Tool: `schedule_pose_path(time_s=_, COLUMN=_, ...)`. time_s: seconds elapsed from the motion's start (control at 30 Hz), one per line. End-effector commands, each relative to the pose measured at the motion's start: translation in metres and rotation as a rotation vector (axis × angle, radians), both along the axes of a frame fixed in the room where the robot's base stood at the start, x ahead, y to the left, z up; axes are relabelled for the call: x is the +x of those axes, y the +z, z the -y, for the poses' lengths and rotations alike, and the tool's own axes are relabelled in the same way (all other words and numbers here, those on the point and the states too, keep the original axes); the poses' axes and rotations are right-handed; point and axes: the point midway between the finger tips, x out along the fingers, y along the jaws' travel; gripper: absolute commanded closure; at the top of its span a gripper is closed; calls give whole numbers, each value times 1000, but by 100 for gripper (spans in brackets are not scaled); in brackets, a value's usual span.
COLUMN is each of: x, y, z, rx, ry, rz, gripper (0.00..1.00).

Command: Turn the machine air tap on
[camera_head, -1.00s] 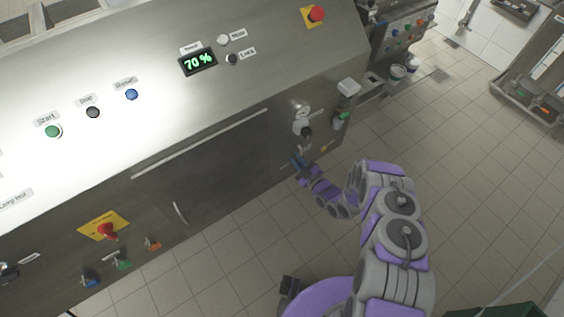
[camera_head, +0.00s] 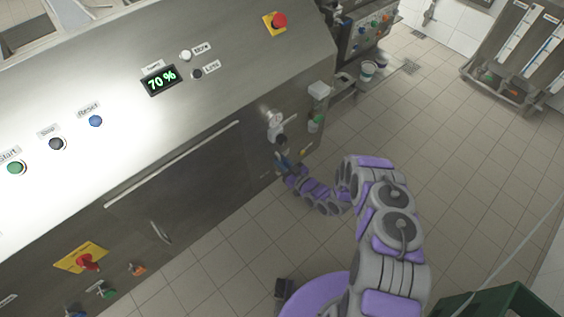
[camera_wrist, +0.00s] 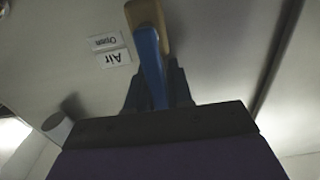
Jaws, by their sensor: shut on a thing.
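The air tap has a blue lever handle (camera_wrist: 151,62) on a brass-coloured body (camera_wrist: 146,15) in the wrist view. Labels reading "Air" (camera_wrist: 115,58) and "Open" (camera_wrist: 106,41) appear upside down beside it. My gripper (camera_wrist: 157,92) is shut on the blue lever, with dark fingers on both sides of it. In the head view my gripper (camera_head: 288,171) is at the lower right of the machine front, below a round gauge (camera_head: 274,118). A bit of the blue lever (camera_head: 284,158) shows there; the rest is hidden by my gripper.
The steel machine (camera_head: 190,185) fills the left, with a 70 % display (camera_head: 161,80), buttons and a red emergency stop (camera_head: 279,20). A white-topped filter unit (camera_head: 319,90) hangs right of the gauge. A green crate (camera_head: 500,303) is at lower right. Tiled floor is open at right.

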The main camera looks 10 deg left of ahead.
Motion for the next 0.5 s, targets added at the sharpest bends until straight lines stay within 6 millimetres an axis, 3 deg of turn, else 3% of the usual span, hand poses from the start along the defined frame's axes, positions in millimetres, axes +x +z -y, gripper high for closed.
schedule_pose_path(time_s=0.43, x=0, y=-4, z=2, rx=2, ry=-4, rz=-15, gripper=100)
schedule_pose_path(time_s=0.47, x=0, y=-4, z=2, rx=2, ry=-4, rz=-15, gripper=77)
schedule_pose_path(time_s=0.5, x=0, y=-4, z=2, rx=2, ry=-4, rz=-15, gripper=73)
